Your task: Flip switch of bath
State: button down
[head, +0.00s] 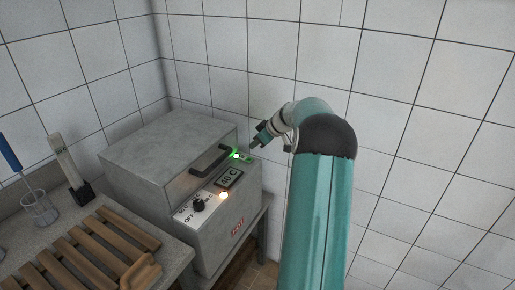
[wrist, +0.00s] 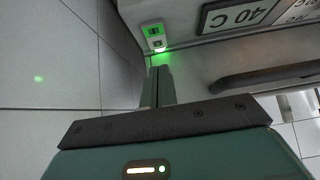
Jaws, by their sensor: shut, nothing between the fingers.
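The bath (head: 140,165) is a grey box with a lid and a dark bar handle (head: 212,161) on a grey table. Its small switch (head: 246,157) glows green at the top right of the front panel, beside the "40 C" display (head: 229,179). The switch also shows in the wrist view (wrist: 153,36), green lit, top centre. My gripper (head: 254,147) is close above and right of the switch, with its fingers together and empty. In the wrist view the fingertips (wrist: 160,68) are just below the switch; I cannot tell whether they touch it.
Tiled walls close off the back and right.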

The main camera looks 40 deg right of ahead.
jog(key=s+f+v, duration=0.1)
jog(key=v, duration=0.8)
jog(key=shift+s, duration=0.25)
jog(key=shift+d, duration=0.2)
jog(key=s+a+r+m+g+h, duration=0.1)
jog(key=a+r, duration=0.3)
jog(key=a, duration=1.1)
jog(key=a+r+g, duration=0.2)
jog(key=a+r, duration=0.2)
jog(key=a, duration=1)
jog(key=s+a+f+m+h, duration=0.1)
jog(key=s+a+f+m, duration=0.1)
jog(key=s+a, duration=1.6)
jog(key=shift+s+a+f+t, duration=0.25)
jog(key=shift+s+t, duration=0.15)
jog(key=shift+s, duration=0.55)
